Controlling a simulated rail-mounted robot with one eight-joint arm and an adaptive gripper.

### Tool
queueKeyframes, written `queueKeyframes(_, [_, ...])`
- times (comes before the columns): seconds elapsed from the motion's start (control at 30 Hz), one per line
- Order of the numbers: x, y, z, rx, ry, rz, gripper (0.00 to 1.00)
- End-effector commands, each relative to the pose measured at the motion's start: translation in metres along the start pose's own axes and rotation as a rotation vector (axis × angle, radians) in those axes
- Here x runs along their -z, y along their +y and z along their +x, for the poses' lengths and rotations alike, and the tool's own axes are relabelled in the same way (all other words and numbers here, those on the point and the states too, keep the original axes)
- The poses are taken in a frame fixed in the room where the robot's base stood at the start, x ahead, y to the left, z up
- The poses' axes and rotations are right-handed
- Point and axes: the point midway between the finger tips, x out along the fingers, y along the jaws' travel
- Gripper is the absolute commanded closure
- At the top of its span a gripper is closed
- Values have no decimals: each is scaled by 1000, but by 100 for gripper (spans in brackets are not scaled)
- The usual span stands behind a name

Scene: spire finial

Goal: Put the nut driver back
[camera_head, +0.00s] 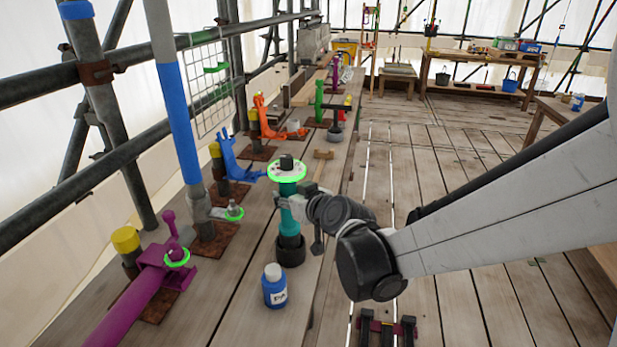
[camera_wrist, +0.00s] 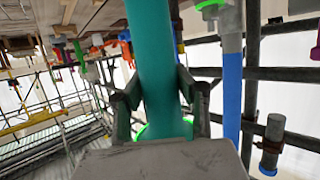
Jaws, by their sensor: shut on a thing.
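A teal upright shaft (camera_head: 289,222), which looks like the nut driver, stands between the fingers of my gripper (camera_head: 284,202). A pale disc with a glowing green rim (camera_head: 287,170) and a dark block on it sits at its top. Its lower end meets a black round base (camera_head: 290,252) on the bench; I cannot tell whether it sits inside or just above. In the wrist view the teal shaft (camera_wrist: 158,70) lies between both fingers of my gripper (camera_wrist: 158,85), which are shut on it. Part of the green rim (camera_wrist: 140,132) shows there too.
A blue bottle (camera_head: 274,288) stands on the bench in front of the black base. A purple clamp (camera_head: 150,285), a blue bracket (camera_head: 230,165) and an orange bracket (camera_head: 272,120) stand to the left and behind. A mallet (camera_head: 321,165) lies behind. Scaffold poles line the left side.

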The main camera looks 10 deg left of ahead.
Motion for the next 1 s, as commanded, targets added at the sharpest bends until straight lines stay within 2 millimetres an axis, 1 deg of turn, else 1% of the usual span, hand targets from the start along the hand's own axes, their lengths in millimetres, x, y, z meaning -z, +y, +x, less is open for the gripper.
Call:
queueKeyframes(0.03, [-4,0,2,-1,1,0,100])
queueKeyframes(0.7, [-38,0,13,-1,1,0,100])
queueKeyframes(1.0, [-50,0,18,-1,1,0,100])
